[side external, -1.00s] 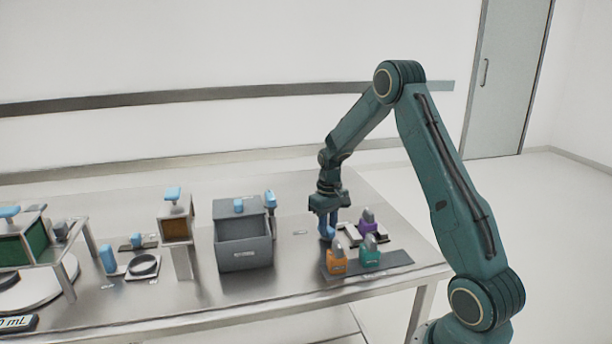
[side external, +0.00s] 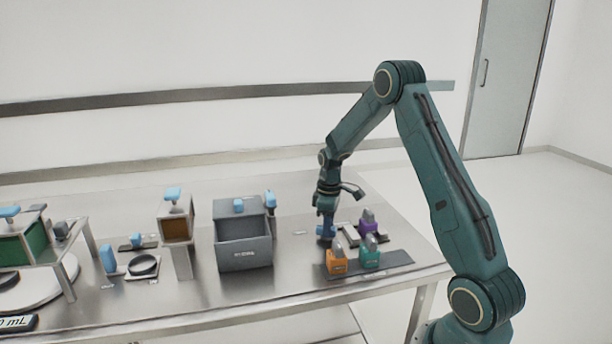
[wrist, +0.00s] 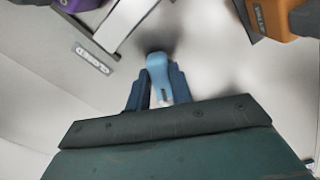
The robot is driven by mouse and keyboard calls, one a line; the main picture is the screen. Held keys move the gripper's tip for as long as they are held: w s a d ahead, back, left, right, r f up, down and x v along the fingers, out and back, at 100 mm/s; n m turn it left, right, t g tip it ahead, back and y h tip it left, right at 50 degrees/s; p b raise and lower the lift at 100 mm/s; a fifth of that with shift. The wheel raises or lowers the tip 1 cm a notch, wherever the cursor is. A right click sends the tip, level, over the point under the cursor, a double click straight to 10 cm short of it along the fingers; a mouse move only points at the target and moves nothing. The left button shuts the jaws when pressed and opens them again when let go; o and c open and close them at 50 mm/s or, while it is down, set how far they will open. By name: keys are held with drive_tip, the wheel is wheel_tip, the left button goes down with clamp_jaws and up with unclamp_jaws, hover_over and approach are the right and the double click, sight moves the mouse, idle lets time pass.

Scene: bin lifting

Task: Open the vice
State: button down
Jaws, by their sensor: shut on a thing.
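My gripper (side external: 326,238) is low over the table, just left of the vice (side external: 347,230), a small pale metal piece largely screened by my wrist and the padlock-like blocks. In the wrist view, my gripper (wrist: 160,86) has its dark blue fingers on both sides of a light blue handle (wrist: 156,66) and is shut on it. A pale bar (wrist: 125,20), seemingly part of the vice, runs away from the handle. A label reading "CLOSED" (wrist: 95,58) lies beside the bar. The jaw gap of the vice cannot be made out.
An orange block (side external: 337,262) and a teal block (side external: 370,258) stand on a dark mat (side external: 398,262) in front. A purple block (side external: 368,224) is close on the right. A grey bin (side external: 243,252) stands to the left, with some bare table between.

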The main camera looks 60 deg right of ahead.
idle(0.3)
drive_tip(key=c, duration=1.2)
unclamp_jaws()
drive_tip(key=shift+c, duration=0.2)
drive_tip(key=shift+r, duration=0.2)
wheel_tip(320, 180, up, 14)
drive_tip(key=shift+f, duration=0.25)
